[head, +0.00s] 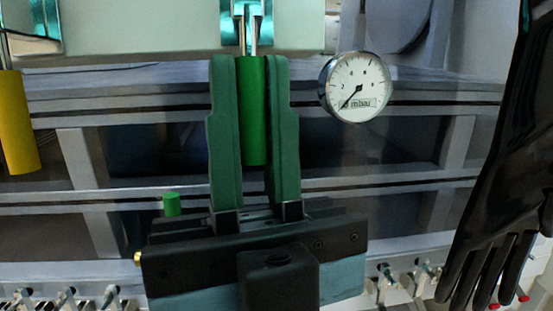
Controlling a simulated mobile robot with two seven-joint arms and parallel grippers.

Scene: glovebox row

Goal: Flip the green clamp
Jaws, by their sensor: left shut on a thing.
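The green clamp (254,120) hangs down in the upper middle of the head view, its green handle below a metal bracket on the pale panel. My left gripper (254,130) comes up from below, with its two dark green fingers on either side of the handle. The fingers are shut on the handle. The handle's lower end shows between them. My right gripper is not in view.
A yellow-handled clamp (17,122) hangs at the far left. A round pressure gauge (356,87) is close to the right of my fingers. A black glove (500,190) hangs at the right edge. Several small metal valves line the bottom.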

